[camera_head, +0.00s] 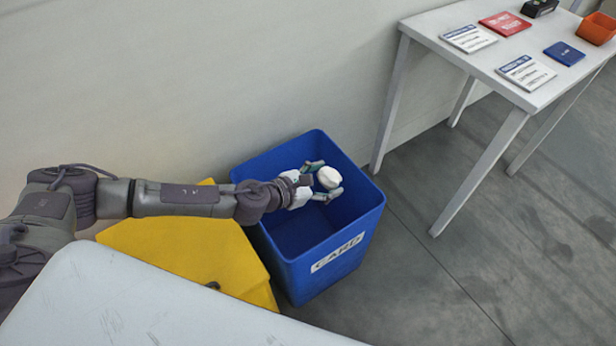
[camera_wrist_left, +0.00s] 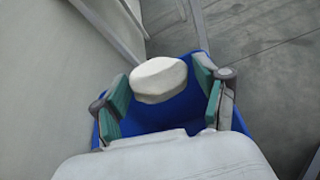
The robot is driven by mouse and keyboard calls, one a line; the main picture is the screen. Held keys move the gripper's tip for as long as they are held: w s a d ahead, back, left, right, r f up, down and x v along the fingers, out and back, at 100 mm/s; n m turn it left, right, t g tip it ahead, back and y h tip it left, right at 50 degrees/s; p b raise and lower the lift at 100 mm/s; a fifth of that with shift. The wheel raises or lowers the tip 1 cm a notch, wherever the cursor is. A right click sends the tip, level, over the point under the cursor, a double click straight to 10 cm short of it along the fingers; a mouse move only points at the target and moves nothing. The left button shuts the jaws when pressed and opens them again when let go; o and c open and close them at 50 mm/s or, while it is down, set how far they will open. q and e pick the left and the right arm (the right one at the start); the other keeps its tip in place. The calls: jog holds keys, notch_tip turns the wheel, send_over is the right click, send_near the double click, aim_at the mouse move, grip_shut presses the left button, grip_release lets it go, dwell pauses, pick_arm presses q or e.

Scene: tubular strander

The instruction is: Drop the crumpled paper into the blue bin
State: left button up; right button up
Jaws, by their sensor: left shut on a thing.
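The crumpled paper (camera_head: 329,177) is a small white lump at the fingertips of my left gripper (camera_head: 325,181). In the left wrist view the paper (camera_wrist_left: 159,80) sits between the two green-padded fingers of the left gripper (camera_wrist_left: 160,92). The left gripper is shut on it. The blue bin (camera_head: 335,262) has an open top and a label reading CARD. The gripper and paper are over the bin's opening in the head view. Part of the bin (camera_wrist_left: 150,122) shows behind the paper in the left wrist view. My right gripper is not in view.
A yellow bin (camera_head: 190,245) stands left of the blue bin, under my left arm. A white table (camera_head: 440,22) at upper right holds booklets, a dark device and an orange tray (camera_head: 598,30). A pale surface (camera_head: 150,305) fills the lower left. The grey floor is clear at right.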

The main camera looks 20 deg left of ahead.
pick_arm(q)
jog(key=w+a+f+b, duration=0.2)
jog(key=a+f+b, duration=0.1)
jog(key=f, duration=0.3)
jog(key=w+a+f+m+h+b, duration=0.1)
jog(key=w+a+f+b, duration=0.2)
jog(key=f+b, duration=0.3)
jog(key=shift+w+f+g, duration=0.25)
jog(key=shift+f+g, duration=0.15)
jog(key=shift+f, duration=0.05)
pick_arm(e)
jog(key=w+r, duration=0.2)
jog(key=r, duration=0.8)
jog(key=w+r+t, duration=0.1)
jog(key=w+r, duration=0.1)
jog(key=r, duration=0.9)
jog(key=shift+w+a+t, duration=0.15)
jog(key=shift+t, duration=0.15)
pick_arm(q)
jog(key=o, duration=0.9)
jog(key=shift+o, duration=0.2)
jog(key=shift+s+a, duration=0.1)
